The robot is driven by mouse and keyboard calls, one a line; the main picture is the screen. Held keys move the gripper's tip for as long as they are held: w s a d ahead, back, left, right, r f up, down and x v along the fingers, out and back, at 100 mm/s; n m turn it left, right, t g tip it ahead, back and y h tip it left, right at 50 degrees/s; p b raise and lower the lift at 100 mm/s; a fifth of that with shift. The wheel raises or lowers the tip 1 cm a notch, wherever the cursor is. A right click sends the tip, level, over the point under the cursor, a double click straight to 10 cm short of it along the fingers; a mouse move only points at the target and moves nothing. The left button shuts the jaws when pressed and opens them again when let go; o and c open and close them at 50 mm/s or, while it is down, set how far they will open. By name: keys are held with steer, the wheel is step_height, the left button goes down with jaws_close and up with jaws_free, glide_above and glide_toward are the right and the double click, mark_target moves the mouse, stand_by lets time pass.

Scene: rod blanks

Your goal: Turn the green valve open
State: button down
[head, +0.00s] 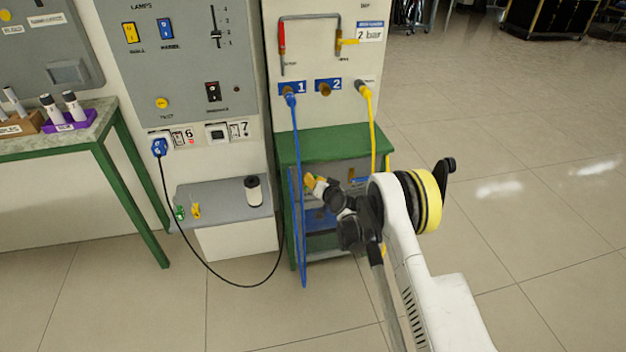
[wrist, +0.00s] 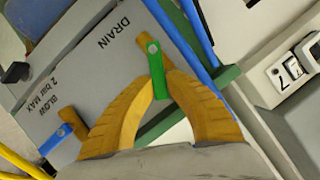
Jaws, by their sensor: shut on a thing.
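The green valve (wrist: 156,74) shows in the wrist view beside the word DRAIN on a grey panel. Its green lever hangs from a round pivot on a brass-coloured body and points down the picture, across the panel's pipe line. My gripper (wrist: 161,84) has its orange fingers closed on the lever, one on each side. In the head view my gripper (head: 314,183) is at the front of the green-topped cabinet, and I cannot make out the green valve there.
A blue-handled valve (wrist: 57,139) marked BLOW 2 bar MAX sits left on the same panel. A blue hose (head: 297,190) and a yellow hose (head: 372,130) hang close to my gripper. A grey step (head: 220,195) holds a dark-and-white cylinder (head: 253,190).

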steer(key=shift+a, duration=0.1)
steer(key=shift+s+a+r+n+h, duration=0.2)
steer(key=shift+a+n+h, duration=0.35)
steer(key=shift+n, duration=0.35)
steer(key=shift+s+a+r+n+h, duration=0.15)
steer(key=shift+a+n+h, duration=0.35)
steer(key=shift+n+h, duration=0.5)
steer(key=c, duration=1.4)
jaws_free()
steer(key=v, duration=1.2)
steer(key=shift+s+f, duration=0.1)
steer(key=shift+f, duration=0.2)
